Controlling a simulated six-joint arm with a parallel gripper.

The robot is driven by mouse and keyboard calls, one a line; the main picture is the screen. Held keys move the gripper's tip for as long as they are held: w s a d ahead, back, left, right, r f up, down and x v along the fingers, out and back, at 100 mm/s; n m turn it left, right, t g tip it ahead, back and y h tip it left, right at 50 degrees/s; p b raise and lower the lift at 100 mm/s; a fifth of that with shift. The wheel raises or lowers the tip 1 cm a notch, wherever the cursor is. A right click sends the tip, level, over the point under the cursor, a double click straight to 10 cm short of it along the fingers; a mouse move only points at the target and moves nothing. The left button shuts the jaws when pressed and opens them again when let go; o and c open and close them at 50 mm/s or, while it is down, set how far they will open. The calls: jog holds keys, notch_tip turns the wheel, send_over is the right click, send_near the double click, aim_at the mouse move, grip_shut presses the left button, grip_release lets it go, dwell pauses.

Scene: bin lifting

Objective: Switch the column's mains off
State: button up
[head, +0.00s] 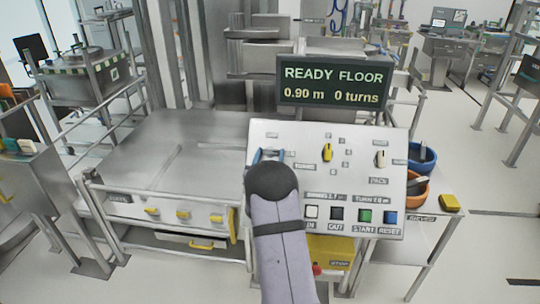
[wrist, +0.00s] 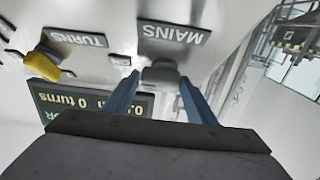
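The control panel (head: 290,190) is a white sloping board. The MAINS label (wrist: 172,34) shows upside down in the wrist view. A grey mains knob (wrist: 160,74) sits beside that label, between my fingers. My gripper (wrist: 160,82) has its two blue fingers apart, one on each side of the knob, with their tips close to its sides; I cannot tell whether they touch it. The knob's setting cannot be read.
A yellow turns knob (head: 327,152) and a white pack knob (head: 380,159) stand to the right, with several push buttons (head: 364,215) below. The display (head: 333,83) reads READY FLOOR, 0.90 m, 0 turns. Blue (head: 424,162) and orange (head: 414,191) bins flank the panel's right edge.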

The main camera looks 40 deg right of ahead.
jog(key=c, duration=0.5)
